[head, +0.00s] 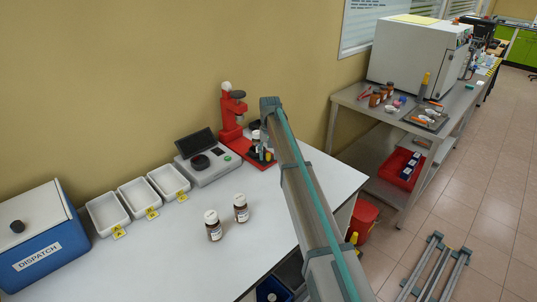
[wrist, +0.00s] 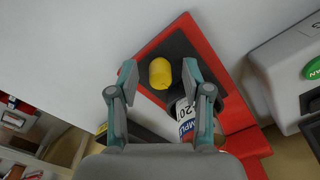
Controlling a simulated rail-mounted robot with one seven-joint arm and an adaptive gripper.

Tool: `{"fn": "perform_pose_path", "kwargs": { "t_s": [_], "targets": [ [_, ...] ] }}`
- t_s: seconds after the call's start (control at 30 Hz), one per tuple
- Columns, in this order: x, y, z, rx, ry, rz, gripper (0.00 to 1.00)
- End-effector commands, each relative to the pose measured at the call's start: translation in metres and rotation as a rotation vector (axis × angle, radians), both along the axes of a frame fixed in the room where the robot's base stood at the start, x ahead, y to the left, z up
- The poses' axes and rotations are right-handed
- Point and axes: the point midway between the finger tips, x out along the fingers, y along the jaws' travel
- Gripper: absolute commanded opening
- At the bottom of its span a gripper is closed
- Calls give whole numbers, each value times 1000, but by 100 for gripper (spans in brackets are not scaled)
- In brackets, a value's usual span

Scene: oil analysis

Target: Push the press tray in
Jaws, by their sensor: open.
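The red press (head: 232,112) stands on the white bench by the wall in the head view. Its red tray (wrist: 183,27) with a dark pad fills the middle of the wrist view. A yellow knob (wrist: 160,73) stands on the tray and appears between my fingertips. A labelled sample bottle (wrist: 186,117) is on the press side of the knob, partly hidden by my right finger. My gripper (wrist: 158,72) is open above the tray; contact with the knob cannot be told. In the head view my arm hides part of the tray.
A grey instrument (head: 207,158) stands close left of the press. Two brown bottles with white caps (head: 213,225) (head: 240,208) stand nearer on the bench. White trays (head: 136,198) and a blue dispatch box (head: 40,240) are at left. The bench front is clear.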

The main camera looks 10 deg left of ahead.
Motion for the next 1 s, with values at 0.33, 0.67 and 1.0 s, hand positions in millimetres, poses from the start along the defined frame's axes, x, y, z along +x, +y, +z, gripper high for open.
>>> {"fn": "perform_pose_path", "kwargs": {
  "t_s": [0.33, 0.67, 1.0],
  "targets": [
    [0, 0, -5, 0, 0, 0, 49],
    [0, 0, -5, 0, 0, 0, 0],
    [3, 3, -5, 0, 0, 1, 0]
  ]
}}
